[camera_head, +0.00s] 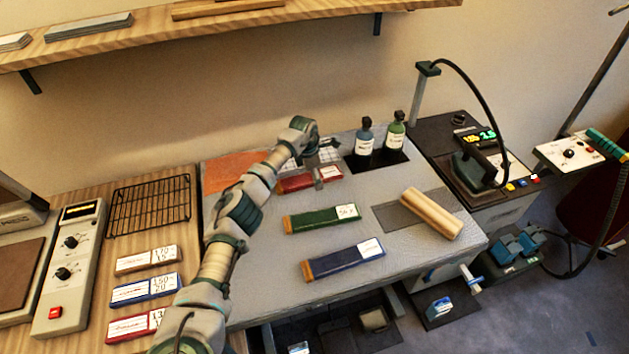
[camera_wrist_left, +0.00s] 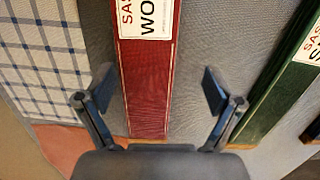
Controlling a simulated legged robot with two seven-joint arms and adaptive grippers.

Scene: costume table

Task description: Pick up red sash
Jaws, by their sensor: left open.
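The red sash (camera_head: 296,184) lies flat on the grey table at the back, its white label at the right end, partly covered by my left gripper (camera_head: 320,167). In the left wrist view the red sash (camera_wrist_left: 149,95) runs between the two spread fingers of my left gripper (camera_wrist_left: 158,82). The fingers are open, one on each side of the sash, with nothing gripped. I cannot tell how high they are above it. My right gripper is not in view.
A green sash (camera_head: 318,219) and a blue sash (camera_head: 340,259) lie in front of the red one. A checked cloth (camera_wrist_left: 40,60) is beside it. Two bottles (camera_head: 364,138) stand behind right. A wooden roll (camera_head: 432,213) lies right. A shelf (camera_head: 200,35) overhangs the back.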

